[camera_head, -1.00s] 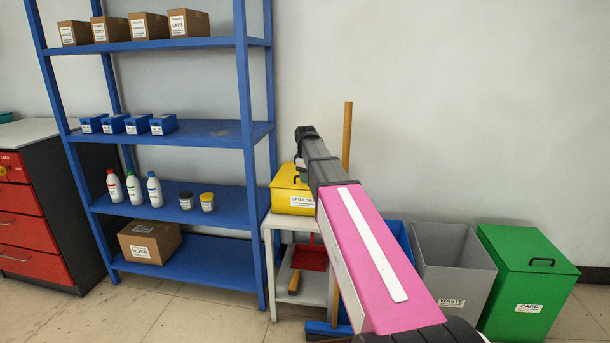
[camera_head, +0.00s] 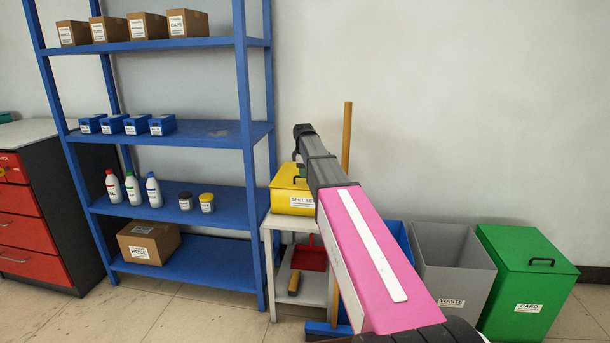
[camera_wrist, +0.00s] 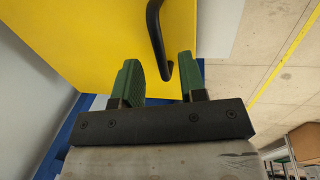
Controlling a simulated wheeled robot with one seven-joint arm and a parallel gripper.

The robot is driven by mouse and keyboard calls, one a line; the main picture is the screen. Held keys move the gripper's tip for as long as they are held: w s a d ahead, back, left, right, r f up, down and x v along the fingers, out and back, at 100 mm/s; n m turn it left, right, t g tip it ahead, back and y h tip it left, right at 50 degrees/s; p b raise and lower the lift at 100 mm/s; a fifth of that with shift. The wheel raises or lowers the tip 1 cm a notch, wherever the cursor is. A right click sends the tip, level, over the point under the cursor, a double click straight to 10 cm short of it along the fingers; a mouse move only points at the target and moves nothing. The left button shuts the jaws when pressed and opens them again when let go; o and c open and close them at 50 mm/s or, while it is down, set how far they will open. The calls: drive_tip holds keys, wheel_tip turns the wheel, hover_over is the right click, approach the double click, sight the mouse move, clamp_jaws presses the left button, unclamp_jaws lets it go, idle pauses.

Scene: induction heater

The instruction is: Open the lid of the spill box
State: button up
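The yellow spill box (camera_head: 284,198) stands on a small white table behind my arm, its lid down. Its right part is hidden by my arm in the head view. In the wrist view the yellow lid (camera_wrist: 75,40) fills the upper left, with a black bar handle (camera_wrist: 154,25) on it. My gripper (camera_wrist: 160,78) is open, its two green fingers apart. The lower end of the handle shows between the fingertips, with gaps on both sides. I cannot tell how deep the handle sits between them. My gripper is mostly hidden by my arm in the head view.
A blue shelf rack (camera_head: 205,133) with boxes and bottles stands left of the white table (camera_head: 285,222). A wooden pole (camera_head: 347,135) rises behind my arm. A grey waste bin (camera_head: 455,265) and a green card bin (camera_head: 528,280) stand on the right.

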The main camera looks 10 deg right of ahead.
drive_tip(key=shift+w+f, duration=0.15)
drive_tip(key=shift+f, duration=0.7)
